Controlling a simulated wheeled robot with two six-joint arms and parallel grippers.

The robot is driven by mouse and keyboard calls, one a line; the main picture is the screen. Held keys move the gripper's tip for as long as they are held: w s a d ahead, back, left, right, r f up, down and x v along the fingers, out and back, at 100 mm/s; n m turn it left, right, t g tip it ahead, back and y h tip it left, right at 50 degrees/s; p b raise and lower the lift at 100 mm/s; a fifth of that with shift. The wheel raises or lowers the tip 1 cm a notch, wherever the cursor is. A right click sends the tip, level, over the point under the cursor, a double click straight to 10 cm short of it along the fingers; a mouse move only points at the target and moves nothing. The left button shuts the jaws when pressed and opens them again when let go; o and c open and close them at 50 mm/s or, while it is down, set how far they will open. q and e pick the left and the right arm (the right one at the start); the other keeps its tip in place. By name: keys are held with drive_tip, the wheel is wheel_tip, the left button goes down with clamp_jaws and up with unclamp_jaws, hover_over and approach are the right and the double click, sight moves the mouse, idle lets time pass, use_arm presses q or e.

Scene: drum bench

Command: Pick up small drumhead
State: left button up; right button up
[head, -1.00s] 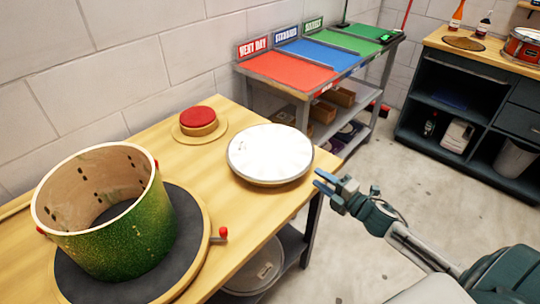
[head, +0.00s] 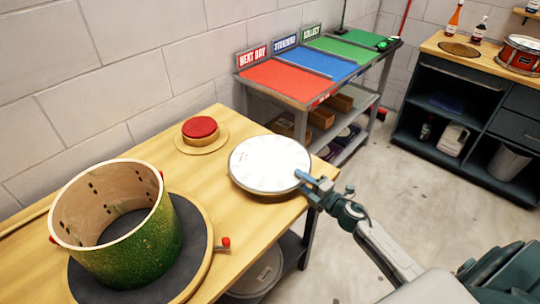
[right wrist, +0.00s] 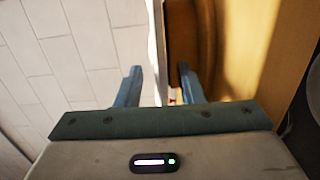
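The small drumhead (head: 268,163) is a white disc with a metal rim. It lies flat on a low round wooden base at the right end of the wooden bench. My right gripper (head: 304,181) is at the drumhead's right rim in the head view. In the right wrist view its two fingers (right wrist: 160,88) stand apart. A thin pale edge, seemingly the drumhead's rim, shows in the gap between them. I cannot tell whether either finger touches it. My left gripper is not in view.
A green drum shell (head: 120,225) stands on a dark round pad at the bench's left. A red button (head: 200,128) sits at the back of the wooden bench (head: 215,215). A shelf rack with red (head: 287,80), blue and green mats stands behind. Open floor lies to the right.

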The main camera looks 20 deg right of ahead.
drive_tip(key=shift+x, duration=1)
